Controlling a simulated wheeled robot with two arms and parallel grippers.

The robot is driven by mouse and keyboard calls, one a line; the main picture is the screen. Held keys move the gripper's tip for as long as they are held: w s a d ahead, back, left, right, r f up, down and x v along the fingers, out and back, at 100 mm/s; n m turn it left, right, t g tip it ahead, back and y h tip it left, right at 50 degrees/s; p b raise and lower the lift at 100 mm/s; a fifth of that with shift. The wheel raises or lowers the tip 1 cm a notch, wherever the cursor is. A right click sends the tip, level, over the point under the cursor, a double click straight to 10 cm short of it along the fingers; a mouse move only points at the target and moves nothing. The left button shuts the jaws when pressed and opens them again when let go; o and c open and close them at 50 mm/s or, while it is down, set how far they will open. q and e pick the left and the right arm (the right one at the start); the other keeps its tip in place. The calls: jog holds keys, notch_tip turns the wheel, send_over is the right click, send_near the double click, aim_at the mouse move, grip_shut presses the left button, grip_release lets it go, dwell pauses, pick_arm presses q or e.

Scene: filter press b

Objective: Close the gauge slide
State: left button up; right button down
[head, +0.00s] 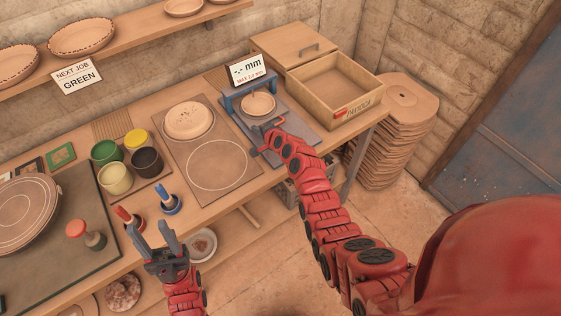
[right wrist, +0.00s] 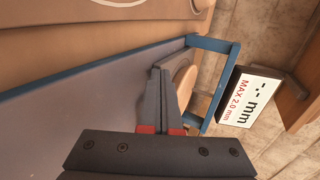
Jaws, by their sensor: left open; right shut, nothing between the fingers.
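The gauge is a blue frame (head: 232,103) on a blue-grey base (head: 300,128) near the back right of the bench. Its display (head: 246,70) reads "-.- mm, MAX 2.0 mm". A pale round disc (head: 258,103) lies at the frame; it also shows in the right wrist view (right wrist: 185,72), partly hidden by my fingers. My right gripper (head: 267,124) is shut and empty, just in front of the disc; I cannot tell whether it touches anything. In the right wrist view its fingertips (right wrist: 160,70) point at the disc and blue frame (right wrist: 217,45). My left gripper (head: 155,232) is open and empty at the bench's front edge.
An open wooden tray (head: 333,88) and a lidded box (head: 292,45) stand right of the gauge. A board (head: 205,150) with another disc (head: 189,121) lies left of it. Paint cups (head: 115,177) and stamps (head: 170,204) stand further left. Stacked discs (head: 395,125) stand beside the bench.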

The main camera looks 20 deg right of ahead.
jog(key=shift+w+a+b, duration=0.25)
jog(key=shift+w, duration=0.45)
jog(key=shift+w+a+b, duration=0.25)
jog(key=shift+w, duration=0.45)
